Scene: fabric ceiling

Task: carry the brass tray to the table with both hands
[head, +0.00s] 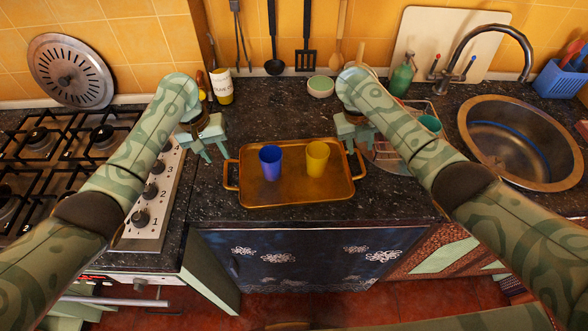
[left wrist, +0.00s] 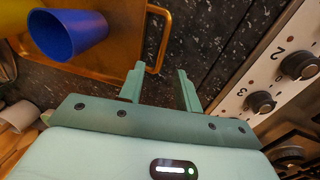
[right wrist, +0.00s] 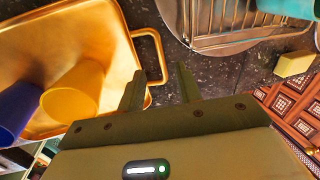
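The brass tray (head: 293,192) lies flat on the dark speckled counter, with a loop handle at its left and right ends. A blue cup (head: 270,163) and a yellow cup (head: 317,158) stand upright on it. My left gripper (head: 213,154) is open and empty beside the left handle (left wrist: 160,40); the handle is ahead of its fingers, not clearly between them. My right gripper (head: 354,146) is open and empty near the right handle (right wrist: 150,62), which lies just ahead of its fingers. Whether either finger touches the tray I cannot tell.
A gas stove (head: 95,140) with knobs is at the left. A dish rack (right wrist: 230,25) stands close right of the tray, beside a round sink (head: 520,140). The table is not identifiable.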

